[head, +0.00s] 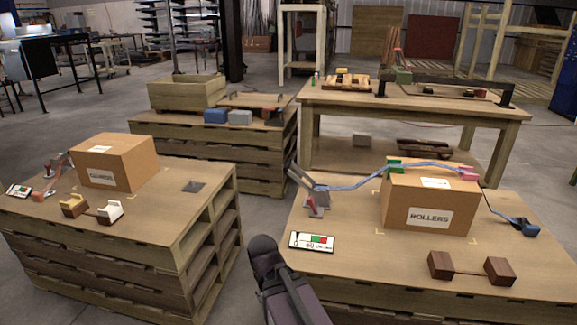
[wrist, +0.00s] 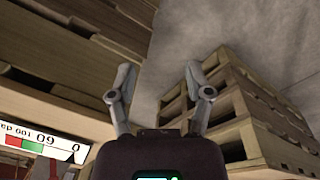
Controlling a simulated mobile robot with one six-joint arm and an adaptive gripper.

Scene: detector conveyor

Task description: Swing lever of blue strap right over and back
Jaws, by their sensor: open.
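In the head view a blue strap (head: 345,181) runs over a carton marked ROLLERS (head: 425,216) on the right pallet stack. At its left end is a ratchet with a grey lever (head: 299,181), which slants up to the left. A small red piece (head: 316,205) stands below it. Neither lever nor strap can be made out in the wrist view.
A gauge card (head: 312,241) lies in front of the ratchet; it also shows in the wrist view (wrist: 38,146). Green (head: 395,164) and pink (head: 468,173) corner pieces sit under the strap. Two joined brown blocks (head: 470,268) lie at front right. The left stack holds another carton (head: 115,161).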

